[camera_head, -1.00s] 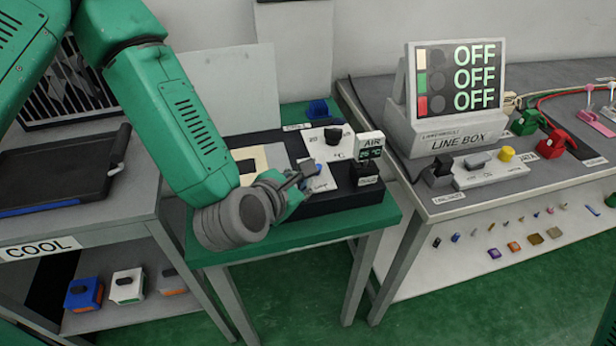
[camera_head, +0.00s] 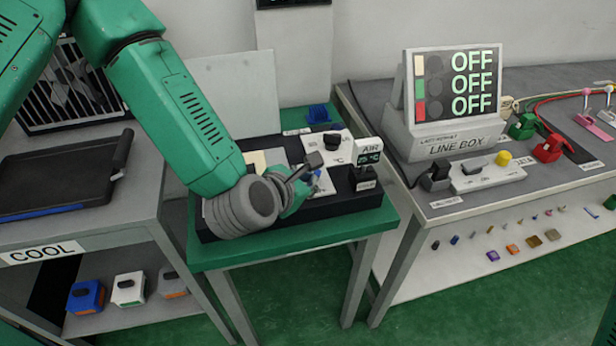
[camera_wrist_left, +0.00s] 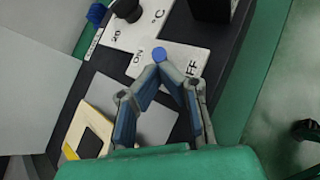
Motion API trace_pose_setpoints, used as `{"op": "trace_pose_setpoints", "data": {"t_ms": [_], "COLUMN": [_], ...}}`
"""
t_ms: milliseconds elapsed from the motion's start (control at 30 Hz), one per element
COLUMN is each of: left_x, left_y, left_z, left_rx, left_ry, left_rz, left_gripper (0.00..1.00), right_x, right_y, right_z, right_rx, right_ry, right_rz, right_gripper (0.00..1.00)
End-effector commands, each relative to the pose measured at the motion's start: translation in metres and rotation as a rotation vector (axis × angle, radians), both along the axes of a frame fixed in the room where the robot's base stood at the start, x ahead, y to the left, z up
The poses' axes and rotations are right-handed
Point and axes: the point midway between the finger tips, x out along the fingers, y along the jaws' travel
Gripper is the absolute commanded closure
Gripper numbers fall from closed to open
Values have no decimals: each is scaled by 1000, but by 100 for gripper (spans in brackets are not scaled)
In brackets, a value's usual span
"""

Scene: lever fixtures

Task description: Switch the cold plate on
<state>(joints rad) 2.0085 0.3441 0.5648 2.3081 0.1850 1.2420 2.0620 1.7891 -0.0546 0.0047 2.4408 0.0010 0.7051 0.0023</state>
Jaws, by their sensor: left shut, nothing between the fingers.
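A black unit (camera_head: 345,204) on the green table carries white panels and a cream pad (camera_head: 256,161). A dark round knob (camera_head: 332,141) sits on its °C panel. In the left wrist view, a small blue-tipped switch (camera_wrist_left: 159,54) stands on the white plate between the printed ON and OFF. The blue tip also shows in part in the head view (camera_head: 317,173). My left gripper (camera_wrist_left: 165,68) is shut and empty, its fingertips right beside the blue tip. I cannot tell whether they touch it. In the head view the gripper (camera_head: 313,162) covers part of the panel. My right gripper is not in view.
An AIR display (camera_head: 369,151) stands at the unit's right end. To the right is the line box (camera_head: 440,138), reading OFF on three rows, with a switch strip (camera_head: 488,172) before it. A dark tray (camera_head: 65,178) lies on the left table, marked COOL.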

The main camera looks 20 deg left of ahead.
Motion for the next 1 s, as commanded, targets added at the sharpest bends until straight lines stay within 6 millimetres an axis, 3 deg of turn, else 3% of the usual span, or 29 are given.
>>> {"op": "trace_pose_setpoints", "data": {"t_ms": [467,1000], "left_x": [4,20], "left_y": [3,14], "left_z": [6,17], "left_rx": [-60,-299], "left_ry": [85,437], "left_rz": [4,6], "left_gripper": [100,100], "right_x": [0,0], "right_y": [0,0], "right_z": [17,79], "right_rx": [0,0], "right_ry": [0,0], "right_rz": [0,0], "right_gripper": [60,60]}}
